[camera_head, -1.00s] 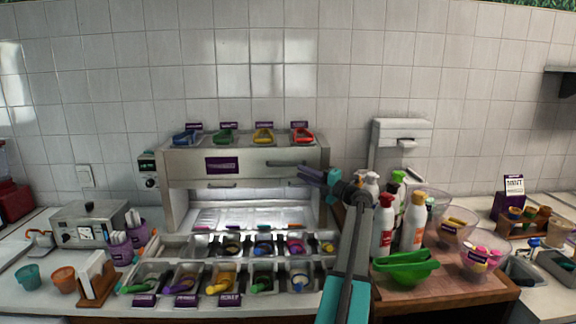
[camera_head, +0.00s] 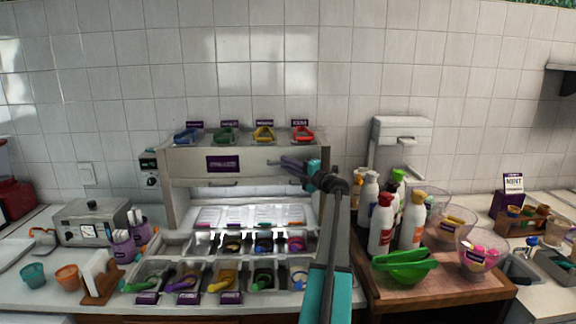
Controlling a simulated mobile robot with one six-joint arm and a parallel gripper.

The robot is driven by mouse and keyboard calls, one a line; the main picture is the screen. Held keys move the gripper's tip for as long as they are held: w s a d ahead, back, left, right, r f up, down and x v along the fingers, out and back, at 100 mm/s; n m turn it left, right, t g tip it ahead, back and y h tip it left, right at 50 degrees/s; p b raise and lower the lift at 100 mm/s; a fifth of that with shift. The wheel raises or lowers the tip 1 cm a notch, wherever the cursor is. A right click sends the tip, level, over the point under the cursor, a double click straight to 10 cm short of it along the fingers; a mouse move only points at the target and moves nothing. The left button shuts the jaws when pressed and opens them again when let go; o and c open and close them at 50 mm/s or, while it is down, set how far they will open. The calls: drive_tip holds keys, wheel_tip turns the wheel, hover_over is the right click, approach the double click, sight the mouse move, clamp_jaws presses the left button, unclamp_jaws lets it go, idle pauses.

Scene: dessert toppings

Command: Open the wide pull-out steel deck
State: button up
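The steel unit (camera_head: 180,158) stands against the tiled wall, with a purple label on its upper front. A wide steel deck (camera_head: 250,213) lies low in its lit opening, behind the topping pans. A bar handle (camera_head: 222,184) shows on the panel above that opening. My gripper (camera_head: 284,171) is at the right part of the unit's front, pointing left. Its two dark fingers look spread apart, one above the other, with nothing seen between them. The upper finger overlaps the place of another, upper handle, so I cannot tell whether they touch.
Topping pans (camera_head: 190,275) with coloured scoops stand in rows before the unit. Squeeze bottles (camera_head: 382,225), green bowls (camera_head: 405,266) and clear bowls stand right of my arm on a wooden board (camera_head: 440,296). Coloured scoops sit on top of the unit.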

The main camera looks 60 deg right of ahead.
drive_tip(key=shift+c, duration=0.5)
clamp_jaws()
drive_tip(key=shift+s+a, duration=0.1)
drive_tip(key=s+a, duration=1.1)
drive_tip(key=a, duration=0.4)
drive_tip(key=shift+a+b, duration=0.25)
drive_tip(key=shift+b, duration=0.15)
drive_tip(key=shift+o, duration=0.5)
unclamp_jaws()
drive_tip(key=shift+s, duration=0.2)
